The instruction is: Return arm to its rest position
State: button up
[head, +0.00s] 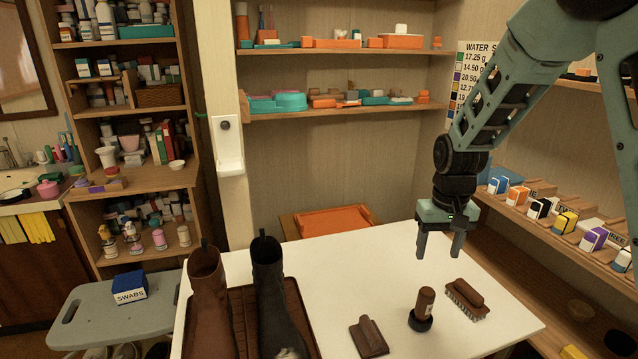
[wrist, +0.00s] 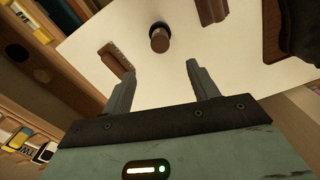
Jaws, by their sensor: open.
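My gripper (head: 438,243) hangs over the white table (head: 400,268), pointing down, its two fingers apart and nothing between them. In the wrist view its fingers (wrist: 163,85) also stand apart and empty. Below it on the table stand a brown bottle with a black base (head: 423,308), a brown brush with bristles (head: 467,298) and a brown block with a handle (head: 369,336). The bottle (wrist: 160,38) and the brush (wrist: 116,60) also show in the wrist view, clear of the fingers. My arm reaches in from the upper right.
A brown boot (head: 208,300) and a dark boot (head: 275,300) stand on a brown tray at the table's left. Shelves with small boxes (head: 560,222) line the right side. A grey stool (head: 105,318) bears a blue swabs box (head: 131,288). The table's middle is clear.

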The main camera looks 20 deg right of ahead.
jog(key=s+a+r+n+y, duration=0.15)
jog(key=s+a, duration=0.25)
jog(key=a, duration=0.4)
jog(key=s+a+r+n+h, duration=0.1)
jog(key=s+a+r+n, duration=0.3)
jog(key=a, duration=0.5)
jog(key=s+a+n, duration=0.2)
jog(key=s+a, duration=0.1)
jog(key=s, duration=0.5)
jog(key=s+a+r+n, duration=0.1)
jog(key=s+a, duration=0.3)
jog(key=s, duration=0.4)
jog(key=shift+a+n, duration=0.15)
jog(key=shift+n, duration=0.7)
jog(key=shift+r, duration=0.1)
